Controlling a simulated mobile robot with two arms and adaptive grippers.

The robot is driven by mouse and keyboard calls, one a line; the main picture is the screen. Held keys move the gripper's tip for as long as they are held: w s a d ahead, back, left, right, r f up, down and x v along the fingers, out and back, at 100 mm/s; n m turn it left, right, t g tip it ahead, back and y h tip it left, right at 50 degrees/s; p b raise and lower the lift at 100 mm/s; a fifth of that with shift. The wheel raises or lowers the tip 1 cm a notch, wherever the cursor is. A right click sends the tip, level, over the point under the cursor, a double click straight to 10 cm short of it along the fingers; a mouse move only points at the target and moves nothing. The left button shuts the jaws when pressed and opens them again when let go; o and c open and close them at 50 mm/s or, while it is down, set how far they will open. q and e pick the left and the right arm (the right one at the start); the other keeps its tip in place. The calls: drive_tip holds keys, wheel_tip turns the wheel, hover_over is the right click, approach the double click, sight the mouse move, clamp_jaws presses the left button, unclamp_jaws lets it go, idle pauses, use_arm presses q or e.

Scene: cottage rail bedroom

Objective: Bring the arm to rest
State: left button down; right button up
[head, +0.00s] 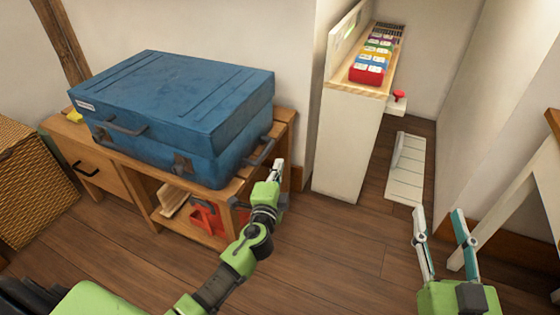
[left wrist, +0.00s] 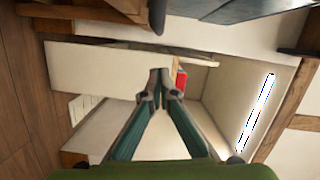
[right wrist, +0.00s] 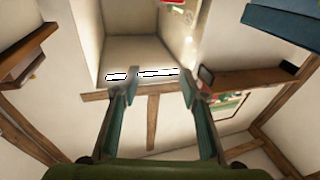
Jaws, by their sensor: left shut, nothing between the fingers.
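My left arm reaches in from the lower left of the head view. Its left gripper (head: 278,165) is at the right front corner of the blue suitcase (head: 170,95), close to the suitcase's side handle; I cannot tell whether they touch. In the left wrist view the left gripper (left wrist: 160,82) has its fingertips together with nothing between them. My right gripper (head: 438,213) is at the lower right of the head view, fingers pointing up and apart, with nothing held. In the right wrist view the right gripper (right wrist: 158,82) has its fingers wide apart.
The suitcase lies on a wooden bench (head: 285,118) with a drawer and an open shelf holding red items. A narrow white cabinet (head: 345,145) carries colourful boxes (head: 372,62). A wicker basket (head: 30,185) stands at left, a white table (head: 510,200) at right.

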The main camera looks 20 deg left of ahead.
use_arm(q)
drive_tip(key=v, duration=0.7)
use_arm(e)
drive_tip(key=shift+d+f+g+h, duration=0.15)
drive_tip(key=shift+f+g, duration=0.15)
drive_tip(key=shift+f, duration=0.35)
drive_tip(key=shift+d+f+g+h, duration=0.15)
drive_tip(key=shift+f+g, duration=0.15)
drive_tip(key=shift+f, duration=0.3)
